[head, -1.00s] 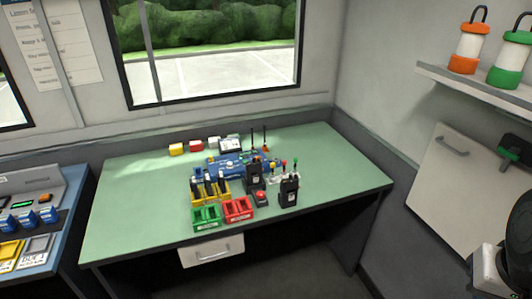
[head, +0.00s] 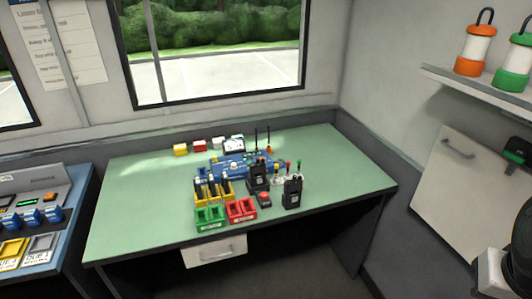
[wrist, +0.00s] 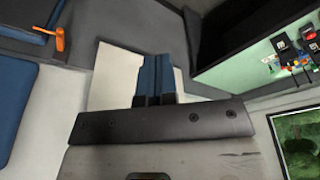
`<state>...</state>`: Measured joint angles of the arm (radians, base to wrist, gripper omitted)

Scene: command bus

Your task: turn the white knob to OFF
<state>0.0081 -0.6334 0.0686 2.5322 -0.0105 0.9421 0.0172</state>
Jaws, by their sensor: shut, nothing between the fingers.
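A blue device (head: 222,170) lies on the green table among small items. It is too small in the head view to make out a white knob or its setting for certain. My gripper (wrist: 153,62) shows in the wrist view with its dark fingers together and nothing between them. It is well away from the table items, pointing toward a white panel and grey surfaces. In the head view the fingers are not visible.
The green table (head: 130,222) bears black radios (head: 292,193), a green bin (head: 210,217), a red bin (head: 241,209) and a yellow rack (head: 202,194). Its left and right ends are clear. A shelf with lanterns (head: 472,50) is at right; a blue console (head: 40,215) is at left.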

